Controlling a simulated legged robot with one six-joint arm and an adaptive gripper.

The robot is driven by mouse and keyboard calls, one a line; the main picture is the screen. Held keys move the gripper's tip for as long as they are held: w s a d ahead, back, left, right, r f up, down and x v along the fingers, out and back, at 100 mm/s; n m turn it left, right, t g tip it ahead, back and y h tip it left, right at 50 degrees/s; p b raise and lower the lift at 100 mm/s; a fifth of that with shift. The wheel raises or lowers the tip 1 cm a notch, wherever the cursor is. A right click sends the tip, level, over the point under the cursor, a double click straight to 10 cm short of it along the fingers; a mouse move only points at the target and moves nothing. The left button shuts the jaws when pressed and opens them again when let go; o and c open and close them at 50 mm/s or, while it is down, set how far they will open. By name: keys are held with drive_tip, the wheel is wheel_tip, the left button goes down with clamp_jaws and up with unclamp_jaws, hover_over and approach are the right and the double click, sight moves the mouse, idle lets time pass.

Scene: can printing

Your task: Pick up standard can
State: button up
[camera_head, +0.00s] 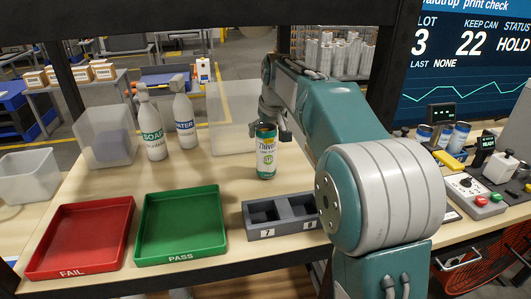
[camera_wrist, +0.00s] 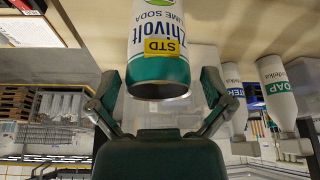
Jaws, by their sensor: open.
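The standard can (camera_head: 266,158), a white and green lime soda can, stands upright on the table in the head view. It also shows upside down in the wrist view (camera_wrist: 158,65), with a yellow STD label. My gripper (camera_head: 269,131) is at the can's upper end, pointing down. In the wrist view my gripper (camera_wrist: 160,88) is open, with one finger on each side of the can's near end. Whether the fingers touch the can I cannot tell.
A red FAIL tray (camera_head: 82,237) and a green PASS tray (camera_head: 180,224) lie at the front left. A grey two-slot holder (camera_head: 268,232) is in front of the can. Soap (camera_head: 151,135) and water (camera_head: 185,125) bottles stand behind left. Other cans (camera_head: 458,138) stand at right.

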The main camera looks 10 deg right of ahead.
drive_tip(key=x, duration=0.2)
drive_tip(key=shift+w+d+f, duration=0.2)
drive_tip(key=shift+f, duration=0.15)
drive_tip(key=shift+a, duration=0.2)
drive_tip(key=shift+a, duration=0.1)
drive_tip(key=c, duration=0.3)
drive_tip(key=shift+c, duration=1)
